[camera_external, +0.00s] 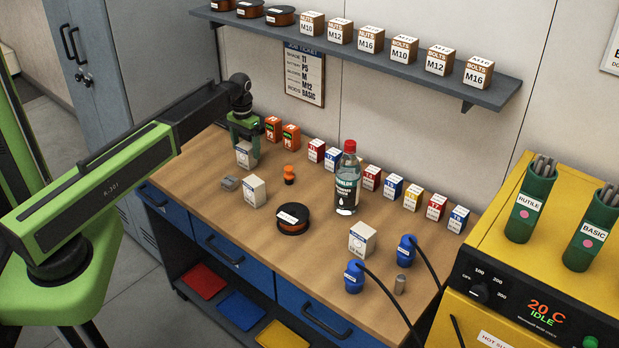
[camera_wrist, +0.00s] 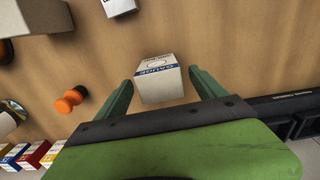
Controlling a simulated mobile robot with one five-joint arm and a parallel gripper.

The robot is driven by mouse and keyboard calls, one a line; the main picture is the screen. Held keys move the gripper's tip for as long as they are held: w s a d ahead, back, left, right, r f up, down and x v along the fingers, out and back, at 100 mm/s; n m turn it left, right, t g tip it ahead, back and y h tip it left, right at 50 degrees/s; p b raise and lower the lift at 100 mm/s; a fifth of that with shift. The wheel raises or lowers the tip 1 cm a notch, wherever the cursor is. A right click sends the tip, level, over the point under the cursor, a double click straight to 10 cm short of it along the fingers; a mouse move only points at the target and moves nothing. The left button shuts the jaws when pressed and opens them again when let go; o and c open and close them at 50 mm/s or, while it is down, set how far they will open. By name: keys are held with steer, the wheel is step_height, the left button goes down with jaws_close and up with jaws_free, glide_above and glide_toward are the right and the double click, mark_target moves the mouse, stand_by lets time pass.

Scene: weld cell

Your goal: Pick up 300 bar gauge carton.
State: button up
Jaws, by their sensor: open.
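My gripper (camera_external: 243,134) is over the back left of the workbench, at a white carton (camera_external: 246,155). In the wrist view the carton (camera_wrist: 160,80), with a blue band and upside-down lettering that seems to read "gauge", lies between my two open green fingers (camera_wrist: 161,82). Gaps show on both sides of it, and the fingers are not closed on it. A second white carton (camera_external: 254,190) stands just in front, and a third (camera_external: 362,241) stands at the front right. The pressure figures on the cartons are too small to read.
An orange knob-like part (camera_external: 289,174), a grey block (camera_external: 229,183) and a labelled spool (camera_external: 293,218) are close by. Orange boxes (camera_external: 290,136) stand behind. A bottle (camera_external: 347,180), a row of small boxes and blue cabled plugs (camera_external: 354,277) are farther right. A shelf (camera_external: 370,54) overhangs the back.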

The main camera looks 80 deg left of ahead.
steer(key=shift+r, duration=0.15)
steer(key=c, duration=1.6)
steer(key=r+p, duration=0.2)
steer(key=d+r+p, duration=0.1)
steer(key=r+p, duration=0.2)
steer(key=shift+w+r, duration=0.15)
steer(key=shift+r, duration=0.05)
steer(key=w+d+r+p, duration=0.4)
steer(key=d+r+p, duration=0.1)
steer(key=d, duration=0.5)
steer(key=shift+r+p, duration=0.3)
steer(key=shift+p, duration=0.25)
